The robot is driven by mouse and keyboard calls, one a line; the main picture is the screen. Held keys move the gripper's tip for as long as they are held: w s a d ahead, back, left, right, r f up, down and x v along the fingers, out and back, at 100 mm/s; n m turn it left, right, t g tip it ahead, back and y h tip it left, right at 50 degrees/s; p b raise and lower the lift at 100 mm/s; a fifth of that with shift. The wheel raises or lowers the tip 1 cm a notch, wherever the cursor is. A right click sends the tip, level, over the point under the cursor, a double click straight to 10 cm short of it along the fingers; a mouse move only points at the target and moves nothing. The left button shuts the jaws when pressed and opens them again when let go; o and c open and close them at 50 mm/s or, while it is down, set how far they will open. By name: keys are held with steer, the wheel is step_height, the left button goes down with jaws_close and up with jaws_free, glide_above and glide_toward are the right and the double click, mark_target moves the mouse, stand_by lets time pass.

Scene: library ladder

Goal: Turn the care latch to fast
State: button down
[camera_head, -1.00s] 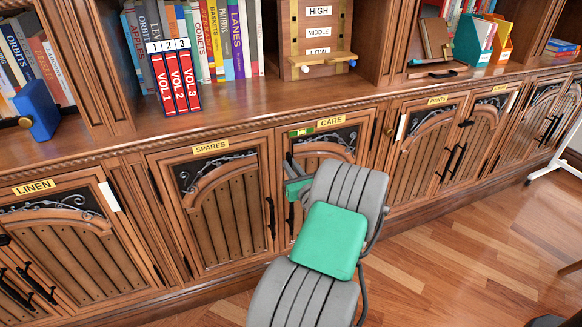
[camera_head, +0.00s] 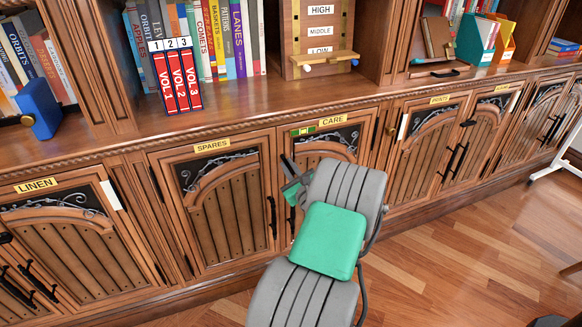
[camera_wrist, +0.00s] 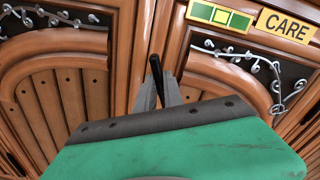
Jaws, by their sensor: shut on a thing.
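The care door (camera_head: 349,146) is the wooden door under the yellow CARE label (camera_head: 333,120); the label also shows in the wrist view (camera_wrist: 287,26). A green and yellow plate (camera_wrist: 220,17) sits left of the label. A dark, slim latch lever (camera_wrist: 155,72) stands at the door's left edge and leans slightly in the wrist view. My gripper (camera_wrist: 163,92) is shut on this lever, with its grey fingers on either side. In the head view my gripper (camera_head: 291,180) is in front of the care door's upper left, and my arm hides most of the door.
The spares door (camera_head: 225,210) is closed on the left, with a dark handle (camera_head: 271,217) near the care door. The shelf ledge (camera_head: 240,110) juts out above, holding red volumes (camera_head: 178,80).

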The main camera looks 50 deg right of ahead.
steer(key=n+b, duration=0.1)
steer(key=n, duration=0.2)
steer(key=a+f+n+b, duration=0.1)
steer(key=n+b, duration=0.1)
steer(key=n, duration=0.2)
steer(key=f+n+b, duration=0.1)
steer(key=n+b, duration=0.1)
steer(key=n, duration=0.1)
steer(key=shift+w+a+n, duration=0.2)
steer(key=shift+w+n, duration=0.2)
steer(key=shift+f+n+b, duration=0.2)
steer(key=shift+n+b, duration=0.6)
steer(key=shift+n, duration=0.3)
steer(key=c, duration=1.5)
jaws_free()
steer(key=shift+o, duration=0.2)
